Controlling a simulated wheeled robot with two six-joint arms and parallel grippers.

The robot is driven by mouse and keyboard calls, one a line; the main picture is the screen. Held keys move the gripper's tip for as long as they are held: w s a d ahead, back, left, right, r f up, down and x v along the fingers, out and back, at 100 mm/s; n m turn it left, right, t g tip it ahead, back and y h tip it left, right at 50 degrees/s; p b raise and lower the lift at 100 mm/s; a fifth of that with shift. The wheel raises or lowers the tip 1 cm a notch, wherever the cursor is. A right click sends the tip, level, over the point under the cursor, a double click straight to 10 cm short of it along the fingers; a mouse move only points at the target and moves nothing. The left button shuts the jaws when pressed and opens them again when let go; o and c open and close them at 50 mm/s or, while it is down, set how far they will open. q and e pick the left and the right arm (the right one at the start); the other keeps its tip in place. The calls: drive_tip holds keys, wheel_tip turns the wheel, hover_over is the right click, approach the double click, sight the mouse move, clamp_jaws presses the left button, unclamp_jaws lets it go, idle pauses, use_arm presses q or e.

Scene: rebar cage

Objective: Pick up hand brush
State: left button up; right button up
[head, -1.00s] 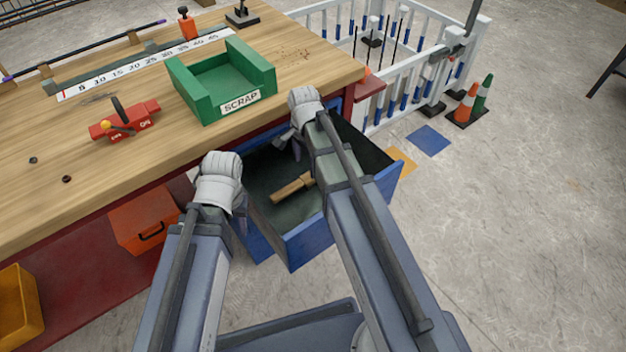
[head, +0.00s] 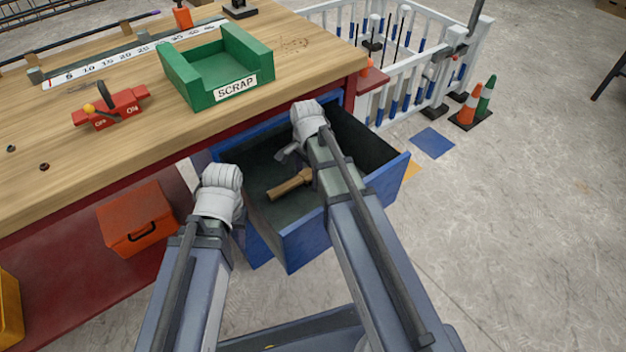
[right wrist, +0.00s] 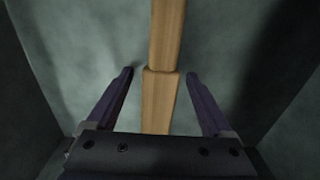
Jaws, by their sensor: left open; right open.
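The hand brush (head: 290,184) lies in the open blue drawer (head: 345,220), its light wooden handle showing. Its bristle end cannot be made out. In the right wrist view, the handle (right wrist: 161,102) runs lengthwise between the two dark fingers of my right gripper (right wrist: 160,76), with a gap on each side. In the head view, my right gripper (head: 288,152) is inside the drawer, open and empty, beyond the handle and partly hidden by its own wrist. My left gripper (head: 238,228) is at the drawer's left side, mostly hidden under its wrist.
An orange toolbox (head: 138,220) is on the left below. A white railing (head: 400,75) and cones (head: 468,105) stand at right.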

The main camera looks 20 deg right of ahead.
clamp_jaws()
idle(0.7)
